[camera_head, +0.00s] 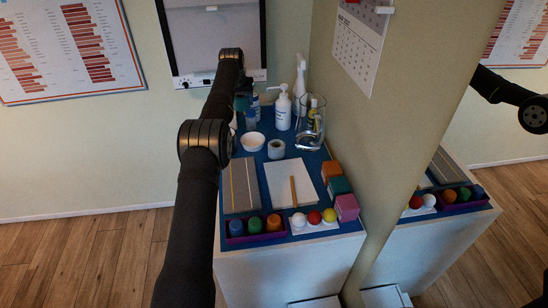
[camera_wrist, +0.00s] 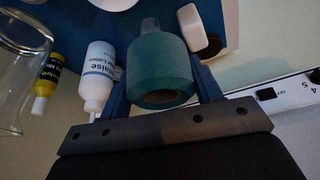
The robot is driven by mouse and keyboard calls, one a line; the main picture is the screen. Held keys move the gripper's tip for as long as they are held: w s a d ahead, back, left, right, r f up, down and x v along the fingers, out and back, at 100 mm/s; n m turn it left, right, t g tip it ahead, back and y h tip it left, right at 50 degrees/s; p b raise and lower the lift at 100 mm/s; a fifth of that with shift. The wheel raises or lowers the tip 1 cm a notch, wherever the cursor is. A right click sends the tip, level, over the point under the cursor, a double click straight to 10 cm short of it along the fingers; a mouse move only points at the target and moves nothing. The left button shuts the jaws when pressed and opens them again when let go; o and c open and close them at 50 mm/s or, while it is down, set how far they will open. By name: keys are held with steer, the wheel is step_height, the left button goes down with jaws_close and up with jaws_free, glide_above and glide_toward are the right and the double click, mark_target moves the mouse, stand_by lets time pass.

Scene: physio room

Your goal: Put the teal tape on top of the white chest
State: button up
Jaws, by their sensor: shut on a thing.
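The teal tape (camera_wrist: 160,62) is a thick roll with its hole showing, in the middle of the wrist view. My gripper (camera_wrist: 162,85) is shut on it, with one blue finger on each side. In the head view my gripper (camera_head: 244,98) is at the back of the chest, largely hidden behind my arm. The tape is hard to make out there. The white chest (camera_head: 290,268) stands against the wall, with a blue top covered in many things. I cannot tell the gap between the tape and the top.
A grey board (camera_head: 241,185), white pad (camera_head: 290,183), coloured blocks (camera_head: 346,207) and a purple tray (camera_head: 256,238) fill the front. A mirror stands right.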

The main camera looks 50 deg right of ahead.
steer(key=s+d+m, duration=0.1)
steer(key=s+d, duration=0.6)
steer(key=s, duration=0.5)
step_height(320, 180, down, 15)
steer(key=shift+w, duration=0.1)
steer(key=shift+f, duration=0.15)
steer(key=o, duration=1)
steer(key=v, duration=1.2)
steer(key=shift+w+a+m+g, duration=0.15)
steer(key=shift+w+m+g, duration=0.1)
steer(key=shift+m+g, duration=0.05)
